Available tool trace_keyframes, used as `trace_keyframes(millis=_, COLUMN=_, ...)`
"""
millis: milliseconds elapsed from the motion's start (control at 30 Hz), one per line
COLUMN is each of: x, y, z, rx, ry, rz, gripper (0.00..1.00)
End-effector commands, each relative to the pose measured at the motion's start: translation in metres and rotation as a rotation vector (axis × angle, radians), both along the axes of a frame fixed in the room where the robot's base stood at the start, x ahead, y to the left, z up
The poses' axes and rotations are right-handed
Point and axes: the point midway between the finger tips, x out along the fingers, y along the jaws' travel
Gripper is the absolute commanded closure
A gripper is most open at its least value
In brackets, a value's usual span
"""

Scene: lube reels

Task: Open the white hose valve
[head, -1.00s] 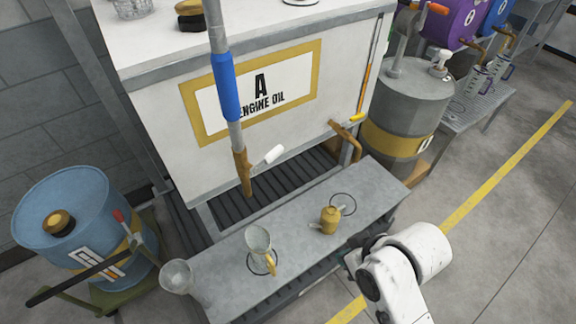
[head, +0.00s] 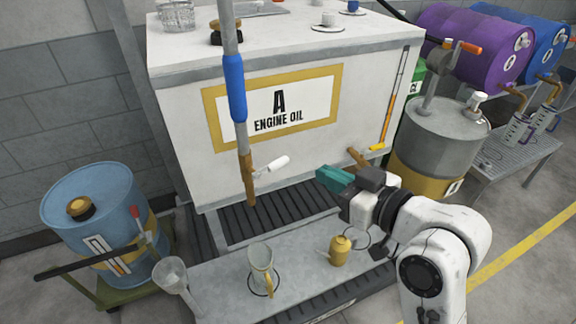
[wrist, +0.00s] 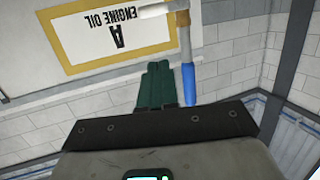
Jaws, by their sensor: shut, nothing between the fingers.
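The white hose valve handle (head: 272,167) sticks out to the right from the brass nozzle (head: 248,180) on the hanging hose with a blue grip (head: 235,88). The handle slants up to the right. My gripper (head: 322,176) has teal fingers that are shut and empty, a short way right of the handle and apart from it. In the wrist view my fingers (wrist: 157,75) point toward the white handle (wrist: 155,10) at the top, with the hose's blue grip (wrist: 189,84) to their right.
The engine oil tank (head: 190,130) stands behind the hose. A steel bench (head: 215,283) below holds a clear jug (head: 261,262), a brass oil can (head: 340,250) and a funnel (head: 172,276). A blue drum (head: 80,220) is at left, a grey drum (head: 440,130) at right.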

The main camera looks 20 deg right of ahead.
Motion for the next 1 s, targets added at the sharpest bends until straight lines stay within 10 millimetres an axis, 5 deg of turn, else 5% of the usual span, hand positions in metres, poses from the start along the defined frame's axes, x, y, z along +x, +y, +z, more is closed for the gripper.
trace_keyframes(millis=533, x=0.09, y=0.028, z=-0.017, rx=-0.002, ry=0.003, rz=0.001, gripper=1.0)
trace_keyframes(millis=1000, x=0.111, y=0.034, z=-0.053, rx=-0.001, ry=0.002, rz=0.0, gripper=1.0)
